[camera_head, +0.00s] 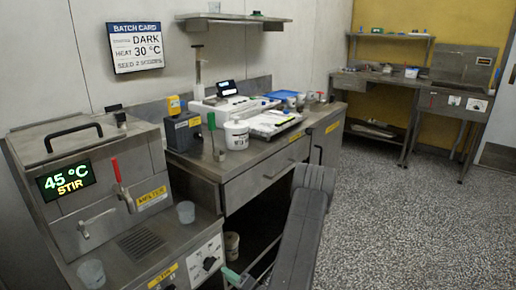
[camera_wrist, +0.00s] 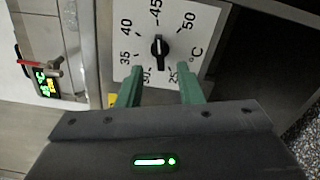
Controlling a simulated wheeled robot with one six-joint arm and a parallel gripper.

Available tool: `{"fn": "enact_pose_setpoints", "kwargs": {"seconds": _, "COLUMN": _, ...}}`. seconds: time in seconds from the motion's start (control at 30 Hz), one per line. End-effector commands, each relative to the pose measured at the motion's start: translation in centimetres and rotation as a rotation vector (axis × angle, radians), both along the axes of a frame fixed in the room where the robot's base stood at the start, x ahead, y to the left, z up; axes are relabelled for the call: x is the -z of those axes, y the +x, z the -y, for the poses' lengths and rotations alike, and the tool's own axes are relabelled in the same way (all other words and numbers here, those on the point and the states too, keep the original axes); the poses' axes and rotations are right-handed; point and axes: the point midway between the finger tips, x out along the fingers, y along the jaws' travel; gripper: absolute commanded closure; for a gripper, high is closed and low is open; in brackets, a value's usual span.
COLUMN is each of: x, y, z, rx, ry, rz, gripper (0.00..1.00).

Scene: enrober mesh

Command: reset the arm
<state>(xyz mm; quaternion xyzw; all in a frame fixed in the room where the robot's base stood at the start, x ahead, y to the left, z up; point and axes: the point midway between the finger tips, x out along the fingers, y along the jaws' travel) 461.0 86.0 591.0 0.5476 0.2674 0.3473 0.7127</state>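My gripper (camera_wrist: 162,70) shows in the wrist view with its two green fingers apart and nothing between them. The fingers are near a white temperature dial plate (camera_wrist: 185,30) marked from 25 to 50 °C. Its black knob (camera_wrist: 160,48) lies beyond the fingertips in that view; I cannot tell whether they touch the plate. In the head view my dark arm (camera_head: 298,235) reaches down at the lower middle, and a green finger shows beside the front of the melter (camera_head: 110,165). The rest of my gripper is hidden or cut off there.
The melter display (camera_head: 67,181) reads 45 °C STIR, and a red-handled tap (camera_head: 122,185) is on its front. A steel counter (camera_head: 250,160) holds a white tub (camera_head: 236,134) and other items. The speckled floor (camera_head: 400,215) at right is clear.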

Motion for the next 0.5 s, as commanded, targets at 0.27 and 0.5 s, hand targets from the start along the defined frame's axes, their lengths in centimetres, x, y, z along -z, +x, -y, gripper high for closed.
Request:
{"fn": "enact_pose_setpoints", "kwargs": {"seconds": 0.27, "x": 0.0, "y": -2.5, "z": 3.3, "rx": 0.004, "ry": 0.0, "rz": 0.0, "gripper": 0.67}}
{"fn": "enact_pose_setpoints", "kwargs": {"seconds": 0.5, "x": 0.0, "y": -4.3, "z": 5.5, "rx": 0.003, "ry": 0.0, "rz": -0.001, "gripper": 0.67}}
